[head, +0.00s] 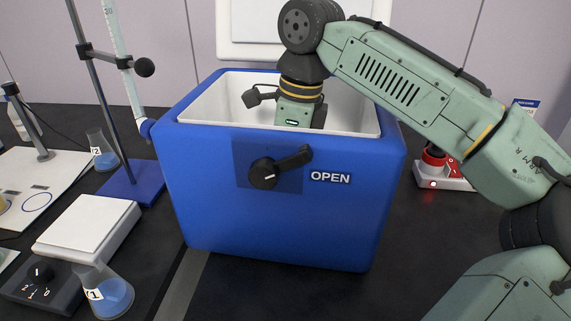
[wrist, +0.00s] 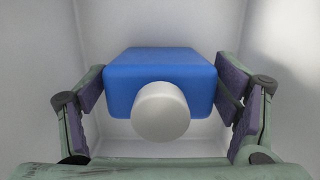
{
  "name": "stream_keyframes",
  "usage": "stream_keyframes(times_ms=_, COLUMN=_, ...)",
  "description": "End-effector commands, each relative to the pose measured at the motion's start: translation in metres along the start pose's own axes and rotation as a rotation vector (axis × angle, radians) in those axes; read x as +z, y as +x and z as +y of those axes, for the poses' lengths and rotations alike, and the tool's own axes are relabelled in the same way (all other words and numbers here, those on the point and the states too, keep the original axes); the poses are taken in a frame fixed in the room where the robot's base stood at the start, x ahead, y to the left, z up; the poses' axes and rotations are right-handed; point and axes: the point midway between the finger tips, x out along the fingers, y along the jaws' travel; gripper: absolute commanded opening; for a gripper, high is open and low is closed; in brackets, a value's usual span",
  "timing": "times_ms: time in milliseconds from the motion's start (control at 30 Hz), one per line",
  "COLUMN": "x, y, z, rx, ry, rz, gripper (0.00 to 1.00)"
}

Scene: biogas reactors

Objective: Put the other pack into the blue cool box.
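The blue cool box (head: 285,215) stands open on the dark bench in the head view, with a white inner lining. My gripper reaches down inside it; its fingers are hidden behind the front wall in the head view. In the wrist view my gripper (wrist: 160,92) has a blue pack (wrist: 160,65) with a round white cap (wrist: 160,111) between its two purple pads. The pads meet the pack's left and right sides. White walls surround the pack; whether it touches the floor is unclear. No second pack is visible.
A dark latch handle (head: 280,167) is on the box's front, beside the word OPEN. A stand with a blue base (head: 130,190), a flask of blue liquid (head: 105,292) and a white-topped device (head: 88,225) are at left. A red switch (head: 434,157) is at right.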

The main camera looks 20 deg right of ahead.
Motion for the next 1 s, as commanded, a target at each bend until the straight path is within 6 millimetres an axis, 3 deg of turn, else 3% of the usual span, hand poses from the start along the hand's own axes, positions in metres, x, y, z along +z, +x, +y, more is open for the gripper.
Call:
stream_keyframes(times_ms=500, x=0.001, y=-0.008, z=-0.001, rx=-0.002, ry=0.000, rz=0.000, gripper=0.91)
stream_keyframes(times_ms=1000, x=0.001, y=-0.105, z=-0.001, rx=-0.001, ry=0.001, rz=0.000, gripper=0.91)
